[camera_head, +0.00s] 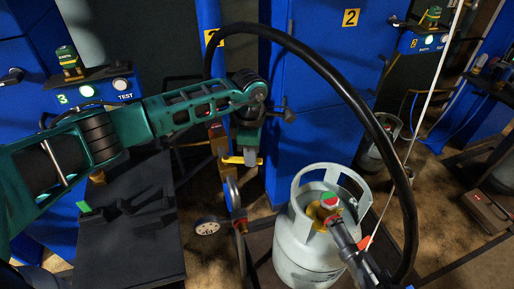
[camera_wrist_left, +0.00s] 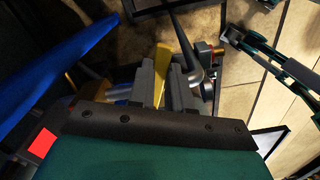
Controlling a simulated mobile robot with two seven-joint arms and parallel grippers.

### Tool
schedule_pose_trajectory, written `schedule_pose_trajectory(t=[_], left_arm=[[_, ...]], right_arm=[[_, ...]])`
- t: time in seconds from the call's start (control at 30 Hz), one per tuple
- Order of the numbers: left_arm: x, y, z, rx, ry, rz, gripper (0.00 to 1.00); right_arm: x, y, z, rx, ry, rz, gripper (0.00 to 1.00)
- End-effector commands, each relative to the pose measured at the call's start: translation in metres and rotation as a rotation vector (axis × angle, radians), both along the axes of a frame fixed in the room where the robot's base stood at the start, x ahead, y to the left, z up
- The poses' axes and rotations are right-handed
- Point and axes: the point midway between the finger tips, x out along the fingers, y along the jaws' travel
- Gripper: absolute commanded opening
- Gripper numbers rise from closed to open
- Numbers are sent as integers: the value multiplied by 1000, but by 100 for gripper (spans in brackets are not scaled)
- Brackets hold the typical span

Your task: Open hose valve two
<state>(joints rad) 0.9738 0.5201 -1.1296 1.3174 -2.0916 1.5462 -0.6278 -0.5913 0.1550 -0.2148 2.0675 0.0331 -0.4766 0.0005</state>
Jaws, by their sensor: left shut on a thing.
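My left gripper (camera_head: 246,158) points down in the middle of the head view. Its fingers are shut on a yellow valve lever (camera_head: 230,160). In the left wrist view the lever (camera_wrist_left: 160,75) stands between the two grey fingers (camera_wrist_left: 163,85). A metal pipe (camera_wrist_left: 121,92) shows beside the fingers there. The fingers hide part of the lever and the valve body. A yellow tag (camera_head: 213,38) sits on the blue post behind the gripper. A teal arm, apparently my right one, enters the left wrist view from the right; its dark end may be my right gripper (camera_wrist_left: 233,36).
A pale gas cylinder (camera_head: 312,245) stands right of the gripper. A thick black hose (camera_head: 345,88) arches over it. A blue cabinet (camera_head: 316,110) marked 2 is behind. A black bench (camera_head: 128,240) lies under my left arm.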

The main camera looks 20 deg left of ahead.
Motion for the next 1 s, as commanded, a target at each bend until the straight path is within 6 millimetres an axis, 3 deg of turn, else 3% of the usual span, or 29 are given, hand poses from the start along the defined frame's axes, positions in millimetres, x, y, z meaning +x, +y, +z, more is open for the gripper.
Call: schedule_pose_trajectory(t=[1.0], left_arm=[[-58,13,-1,1,-1,-940,0]], right_arm=[[0,1,-32,6,1,-4,38]])
